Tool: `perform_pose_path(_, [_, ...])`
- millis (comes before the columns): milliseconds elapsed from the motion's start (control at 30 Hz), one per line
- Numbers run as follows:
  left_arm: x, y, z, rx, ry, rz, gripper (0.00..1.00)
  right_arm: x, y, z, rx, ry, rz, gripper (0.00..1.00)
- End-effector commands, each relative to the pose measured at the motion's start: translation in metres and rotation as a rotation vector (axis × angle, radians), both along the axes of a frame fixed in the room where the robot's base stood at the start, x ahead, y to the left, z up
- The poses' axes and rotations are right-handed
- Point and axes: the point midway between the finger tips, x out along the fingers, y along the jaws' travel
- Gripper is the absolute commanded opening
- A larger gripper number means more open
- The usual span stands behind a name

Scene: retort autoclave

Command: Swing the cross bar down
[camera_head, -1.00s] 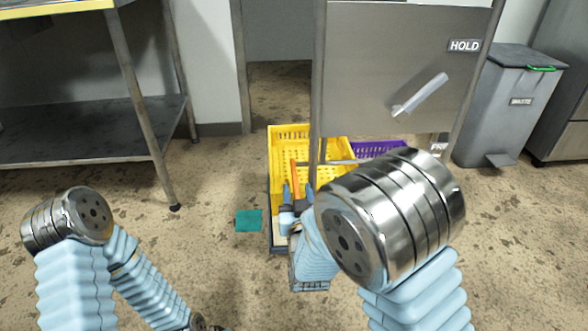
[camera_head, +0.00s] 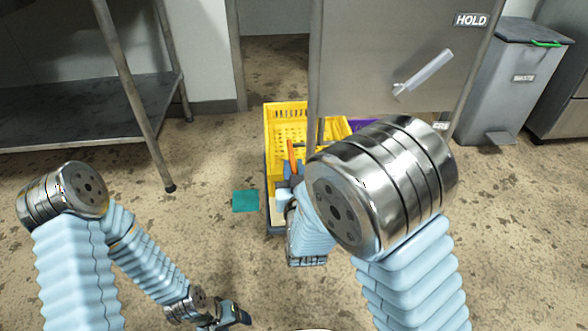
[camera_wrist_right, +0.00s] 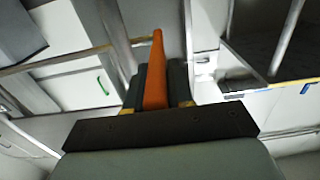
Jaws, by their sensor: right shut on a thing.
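An orange bar (camera_head: 291,152) stands steeply at the left front of the yellow crate, and I take it to be part of the cross bar. My right gripper (camera_head: 290,170) is shut on it. In the right wrist view the orange bar (camera_wrist_right: 155,75) sits between the two dark fingers of the right gripper (camera_wrist_right: 154,82) and sticks out beyond them. My right forearm hides the bar's lower end and whatever it joins. My left gripper (camera_head: 238,316) hangs low at the bottom edge, apart from everything; its finger gap is unclear.
A yellow crate (camera_head: 283,115) stands low behind the bar, with a purple crate (camera_head: 362,126) to its right. A steel panel with a lever handle (camera_head: 424,72) rises above. A grey bin (camera_head: 515,85) stands right, a steel table (camera_head: 75,115) left. Floor around the teal patch (camera_head: 245,201) is clear.

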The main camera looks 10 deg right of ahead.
Motion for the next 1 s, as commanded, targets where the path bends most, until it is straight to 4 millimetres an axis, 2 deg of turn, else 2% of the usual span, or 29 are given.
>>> perform_pose_path(167, [0.0,0.0,0.002,0.0,0.0,0.0,0.65,0.0,0.0,0.001,0.0,0.003,0.0,0.0])
perform_pose_path(367, [-0.001,0.0,0.02,0.0,0.002,-0.002,0.65,0.001,0.0,0.012,0.002,0.05,-0.001,0.0])
perform_pose_path(867, [0.0,0.006,0.124,0.015,-0.003,0.006,0.65,0.013,-0.001,0.052,0.001,0.395,-0.002,0.0])
perform_pose_path(1000, [-0.003,-0.002,0.149,0.003,0.002,-0.009,0.65,0.017,0.0,0.058,0.0,0.484,0.0,0.0])
